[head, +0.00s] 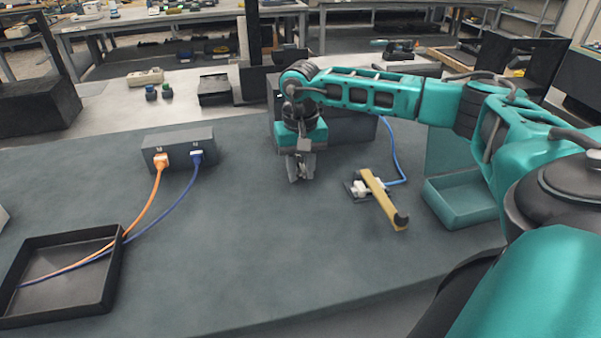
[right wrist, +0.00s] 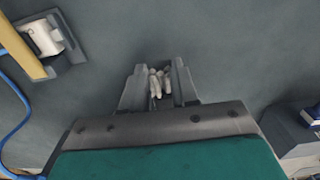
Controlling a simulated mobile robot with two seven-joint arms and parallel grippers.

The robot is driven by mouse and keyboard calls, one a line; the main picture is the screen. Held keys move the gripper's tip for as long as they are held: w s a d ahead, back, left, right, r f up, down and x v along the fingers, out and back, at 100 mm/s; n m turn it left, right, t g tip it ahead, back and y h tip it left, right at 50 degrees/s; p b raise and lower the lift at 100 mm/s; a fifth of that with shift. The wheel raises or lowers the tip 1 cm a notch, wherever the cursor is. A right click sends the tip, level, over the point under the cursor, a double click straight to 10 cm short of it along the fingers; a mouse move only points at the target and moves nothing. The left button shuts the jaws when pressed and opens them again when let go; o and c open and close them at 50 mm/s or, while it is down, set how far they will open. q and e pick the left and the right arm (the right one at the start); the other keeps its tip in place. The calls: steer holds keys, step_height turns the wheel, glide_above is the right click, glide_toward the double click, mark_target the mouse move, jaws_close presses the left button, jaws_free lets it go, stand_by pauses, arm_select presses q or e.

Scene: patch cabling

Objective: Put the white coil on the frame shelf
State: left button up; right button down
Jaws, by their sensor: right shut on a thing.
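My right gripper (head: 301,180) hangs above the grey table near its middle, pointing down. In the right wrist view its fingers (right wrist: 159,88) are closed on a small whitish bundle, the white coil (right wrist: 156,82). In the head view the coil is mostly hidden by the fingers. A dark box-like frame (head: 350,128) stands behind the gripper, partly covered by my right arm. Its shelf cannot be made out clearly. My left gripper is out of view.
A grey port block (head: 180,148) holds orange and blue plugs, their cables running into a black tray (head: 65,235). Right of the gripper, a yellow bar (head: 383,200) lies by a white piece (head: 361,187) with a blue cable (head: 396,155). A teal bin (head: 465,205) stands farther right.

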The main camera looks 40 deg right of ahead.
steer(key=shift+f, duration=0.6)
steer(key=shift+f, duration=0.15)
steer(key=c, duration=0.9)
jaws_free()
